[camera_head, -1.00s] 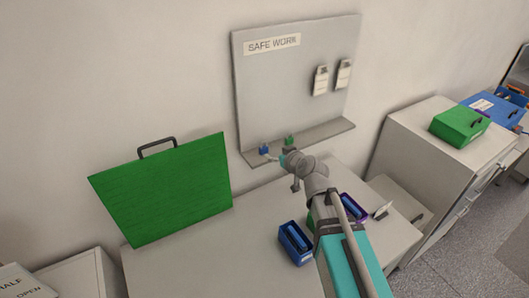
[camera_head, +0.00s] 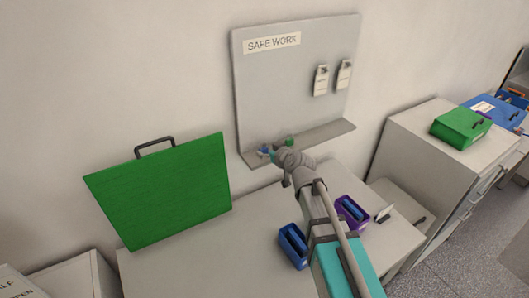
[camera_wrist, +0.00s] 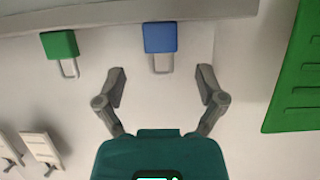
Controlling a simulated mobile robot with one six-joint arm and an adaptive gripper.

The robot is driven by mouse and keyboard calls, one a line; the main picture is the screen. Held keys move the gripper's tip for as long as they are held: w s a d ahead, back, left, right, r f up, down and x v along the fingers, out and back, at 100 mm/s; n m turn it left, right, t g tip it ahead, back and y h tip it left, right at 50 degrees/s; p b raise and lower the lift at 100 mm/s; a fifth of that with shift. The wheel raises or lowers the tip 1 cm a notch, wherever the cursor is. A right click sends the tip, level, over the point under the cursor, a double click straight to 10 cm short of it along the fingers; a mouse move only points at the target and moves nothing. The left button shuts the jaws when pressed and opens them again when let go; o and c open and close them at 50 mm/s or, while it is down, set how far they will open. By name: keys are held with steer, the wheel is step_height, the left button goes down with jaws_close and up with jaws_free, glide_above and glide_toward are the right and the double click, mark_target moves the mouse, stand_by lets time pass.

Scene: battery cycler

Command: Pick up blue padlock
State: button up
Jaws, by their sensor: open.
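The blue padlock (camera_head: 263,150) stands on the narrow ledge (camera_head: 325,131) of the grey "SAFE WORK" board, at its left end. It also shows upright in the inverted wrist view (camera_wrist: 160,38), with its grey shackle pointing towards my gripper. My gripper (camera_wrist: 161,78) is open and empty, its fingers spread to either side of the shackle's line but apart from the padlock. In the head view, my gripper (camera_head: 274,155) is close to the padlock and partly hidden by my wrist. A green padlock (camera_wrist: 60,45) stands beside the blue one.
Two white tags (camera_head: 321,80) hang on the board. A large green case (camera_head: 160,190) stands on the table at the left. A blue bin (camera_head: 293,246) and a purple bin (camera_head: 350,212) sit near my arm. Green and blue boxes rest on the right cabinet (camera_head: 420,122).

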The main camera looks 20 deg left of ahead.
mark_target(264, 149)
steer(key=shift+f+b+x, duration=0.1)
steer(key=shift+b+x, duration=0.35)
steer(key=shift+x, duration=0.7)
steer(key=shift+f+b+x, duration=0.15)
steer(key=shift+b+x, duration=0.3)
steer(key=shift+x, duration=0.65)
steer(key=shift+s, duration=0.15)
jaws_close()
